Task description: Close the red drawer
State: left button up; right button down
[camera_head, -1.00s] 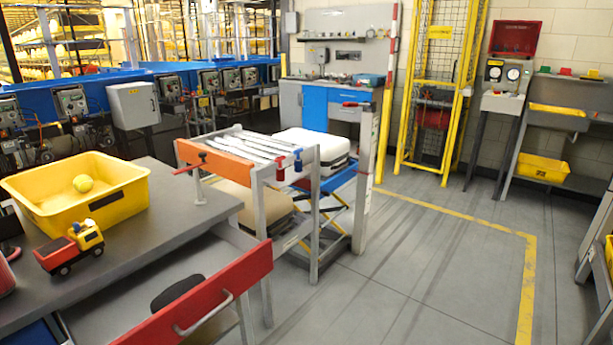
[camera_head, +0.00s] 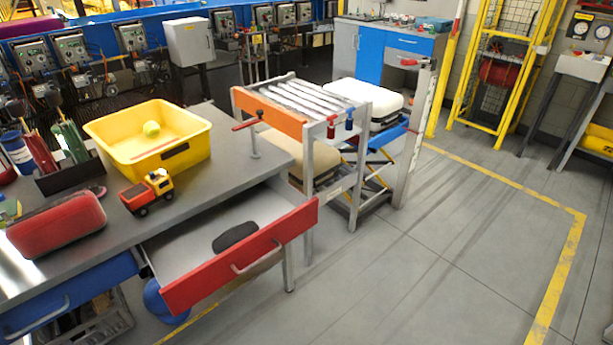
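The red drawer (camera_head: 215,275) is pulled out from under the grey workbench (camera_head: 215,188). Its red front faces the lower right and carries a pale bar handle (camera_head: 257,258). A dark oval object (camera_head: 236,237) lies inside on the drawer floor. Neither of my grippers shows in the head view.
On the workbench stand a yellow bin (camera_head: 128,152) with a ball, a toy truck (camera_head: 146,192) and a red rounded object (camera_head: 58,226). A blue drawer (camera_head: 75,292) is at lower left. A roller stand (camera_head: 300,105) stands behind the drawer. Floor on the right is clear.

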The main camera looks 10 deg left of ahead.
aim_at(182, 259)
jog(key=k, duration=1.2)
jog(key=z, duration=0.55)
jog(key=i, duration=1.5)
jog(key=u, duration=0.55)
